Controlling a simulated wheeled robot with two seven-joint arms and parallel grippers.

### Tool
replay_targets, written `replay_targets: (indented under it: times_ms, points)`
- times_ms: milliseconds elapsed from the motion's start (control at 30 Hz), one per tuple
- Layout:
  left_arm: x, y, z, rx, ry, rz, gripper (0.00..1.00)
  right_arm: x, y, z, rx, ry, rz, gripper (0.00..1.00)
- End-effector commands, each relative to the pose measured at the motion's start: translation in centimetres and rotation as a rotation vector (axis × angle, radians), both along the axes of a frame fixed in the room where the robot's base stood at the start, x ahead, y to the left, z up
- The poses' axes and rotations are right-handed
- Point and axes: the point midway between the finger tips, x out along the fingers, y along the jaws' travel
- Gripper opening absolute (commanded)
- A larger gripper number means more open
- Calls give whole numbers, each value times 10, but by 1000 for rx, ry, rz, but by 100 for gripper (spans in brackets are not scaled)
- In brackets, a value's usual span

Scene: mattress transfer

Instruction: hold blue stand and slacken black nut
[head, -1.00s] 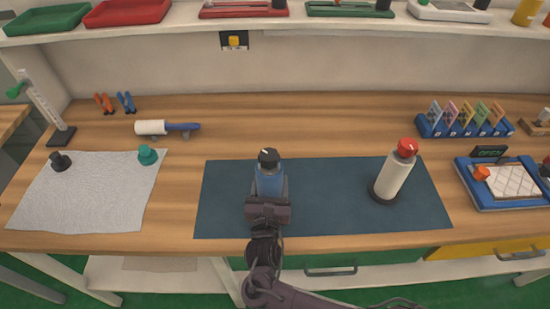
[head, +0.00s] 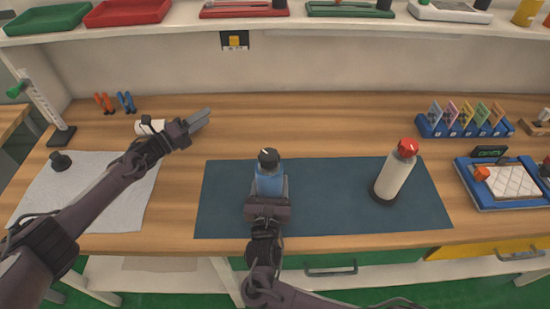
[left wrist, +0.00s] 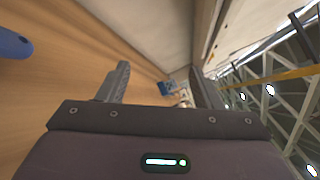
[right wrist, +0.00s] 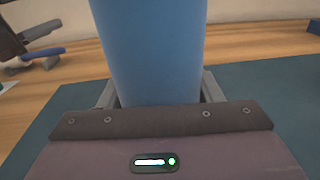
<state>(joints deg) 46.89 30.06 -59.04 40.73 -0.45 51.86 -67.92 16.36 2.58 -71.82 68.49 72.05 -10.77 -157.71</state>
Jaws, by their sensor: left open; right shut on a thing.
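The blue stand (head: 269,184) is upright on the dark mat, with the black nut (head: 268,157) on its top; the nut has a small white mark. My right gripper (head: 268,198) is shut on the blue stand from the front, and the stand's blue body (right wrist: 152,50) fills the space between the fingers in the right wrist view. My left gripper (head: 197,121) is open and empty, raised to the left of the stand, apart from it. The left wrist view shows the spread fingers (left wrist: 160,88) with nothing between them.
A white bottle-like stand with a red top (head: 394,172) stands at the right of the dark mat (head: 330,200). A pale cloth (head: 100,205) with a black knob (head: 60,161) lies left, partly under my left arm. A roller (head: 148,127) is partly hidden behind that arm.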

Motion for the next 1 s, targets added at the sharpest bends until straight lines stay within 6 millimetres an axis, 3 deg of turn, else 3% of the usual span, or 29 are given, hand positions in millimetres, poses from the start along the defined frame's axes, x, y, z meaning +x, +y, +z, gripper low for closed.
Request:
replay_targets:
  times_ms: [33, 100, 200, 300, 433, 600, 833, 1000]
  points:
    - [-8, -27, 6, 36, -87, -98, 59, 1, 1, 3, 3, -5, 0, 4]
    - [-25, -56, 11, 83, -215, -233, 59, 1, 1, 3, 3, -5, 0, 4]
    - [-52, -88, 18, 137, -406, -425, 59, 1, 1, 3, 3, -5, 0, 4]
    - [-80, -108, 27, 175, -600, -612, 59, 1, 1, 3, 3, -5, 0, 4]
    - [-110, -116, 40, 193, -817, -826, 59, 1, 1, 3, 3, -5, 0, 4]
    - [-133, -113, 53, 184, -1001, -1016, 59, 1, 1, 3, 3, -5, 0, 4]
    - [-144, -110, 59, 166, -1077, -1102, 59, 1, 1, 3, 3, -5, 0, 4]
    - [-152, -120, 57, 159, -1077, -1107, 59, 1, 1, 3, 3, -5, 0, 4]
